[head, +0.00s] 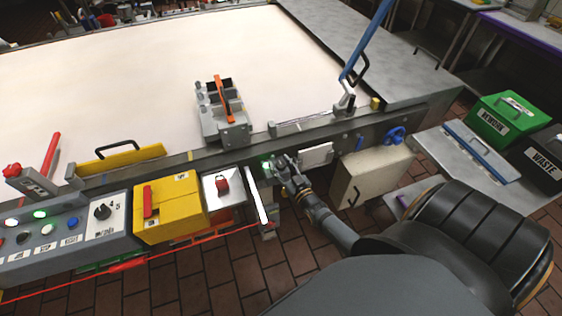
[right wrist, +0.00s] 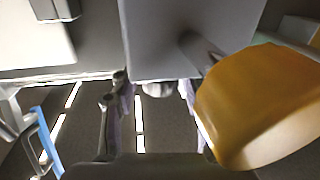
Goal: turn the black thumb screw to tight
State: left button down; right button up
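My right gripper (head: 284,166) is at the front rail of the machine, beside a small lit green spot (head: 266,163). In the right wrist view its two fingers (right wrist: 155,100) stand apart, with a gap between them, below a grey panel (right wrist: 185,38). A small pale rounded part (right wrist: 157,90) shows at the panel's lower edge between the fingers. I cannot tell whether the fingers touch it. I cannot make out the black thumb screw in either view; the gripper may hide it. My left gripper is not in view.
A large orange-yellow rounded part (right wrist: 262,105) is close to the right finger. A white-edged bar (head: 258,196) and a grey box with a red button (head: 223,184) stand left of the gripper. A beige box (head: 372,175) hangs at right. Blue knob (head: 394,135) beyond.

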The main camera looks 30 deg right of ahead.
jog(key=shift+o, duration=0.2)
jog(key=shift+s, duration=0.1)
jog(key=s, duration=1.1)
jog(key=shift+s+a, duration=0.35)
jog(key=shift+s, duration=0.05)
jog(key=shift+f, duration=0.1)
